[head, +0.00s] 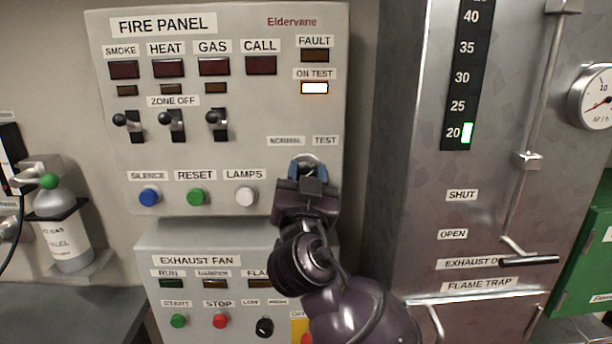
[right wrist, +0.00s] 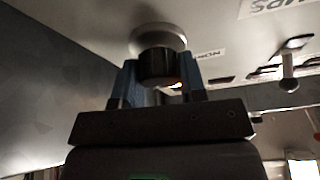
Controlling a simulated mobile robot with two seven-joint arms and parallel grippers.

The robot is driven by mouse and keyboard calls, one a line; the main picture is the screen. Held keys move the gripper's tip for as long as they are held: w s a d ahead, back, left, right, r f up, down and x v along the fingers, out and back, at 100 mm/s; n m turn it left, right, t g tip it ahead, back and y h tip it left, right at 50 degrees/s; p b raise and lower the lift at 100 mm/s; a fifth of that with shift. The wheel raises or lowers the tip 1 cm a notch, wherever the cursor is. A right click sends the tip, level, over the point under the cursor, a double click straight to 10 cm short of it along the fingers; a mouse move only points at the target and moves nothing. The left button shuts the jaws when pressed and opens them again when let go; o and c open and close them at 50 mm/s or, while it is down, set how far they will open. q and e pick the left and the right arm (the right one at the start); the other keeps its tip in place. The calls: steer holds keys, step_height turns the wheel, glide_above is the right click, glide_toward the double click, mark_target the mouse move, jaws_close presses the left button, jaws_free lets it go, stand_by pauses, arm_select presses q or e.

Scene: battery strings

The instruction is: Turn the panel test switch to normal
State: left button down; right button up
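The fire panel (head: 240,120) is at the upper left of the head view. Its ON TEST lamp (head: 314,88) glows white. The panel test switch sits under the NORMAL and TEST labels, mostly hidden by my right gripper (head: 307,175); only its pale round base (head: 307,160) shows. In the right wrist view the black knob of the switch (right wrist: 158,66) is between the two blue fingers of my right gripper (right wrist: 160,82), which appear to press on both its sides. The knob's pointing direction cannot be made out. My left gripper is not in view.
Zone-off toggles (head: 172,123) and silence, reset and lamps buttons (head: 196,196) are left of the switch. The exhaust fan panel (head: 190,243) is below. A metal cabinet (head: 410,180) with a rod and handle stands close on the right. A bottle (head: 62,230) is at far left.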

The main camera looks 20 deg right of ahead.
steer(key=shift+c, duration=0.4)
steer(key=shift+n+y, duration=0.4)
steer(key=shift+n, duration=0.2)
steer(key=n+y+p, duration=0.1)
steer(key=n, duration=0.2)
steer(key=shift+r+t+p, duration=0.1)
steer(key=shift+t+p, duration=0.2)
steer(key=shift+p, duration=0.05)
steer(key=n+y+p, duration=0.2)
steer(key=n+p, duration=0.1)
steer(key=n, duration=0.1)
steer(key=n+y+p, duration=0.3)
steer(key=n, duration=0.2)
steer(key=shift+r, duration=0.1)
steer(key=n+y+p, duration=0.1)
steer(key=n+p, duration=0.1)
steer(key=shift+n, duration=0.3)
steer(key=n+g+y, duration=0.1)
steer(key=n, duration=0.2)
steer(key=shift+p, duration=0.35)
steer(key=shift+f+n+g+y, duration=0.2)
steer(key=shift+n+g+y, duration=0.25)
steer(key=shift+n, duration=0.65)
steer(key=shift+n+g, duration=0.45)
steer(key=shift+n, duration=0.85)
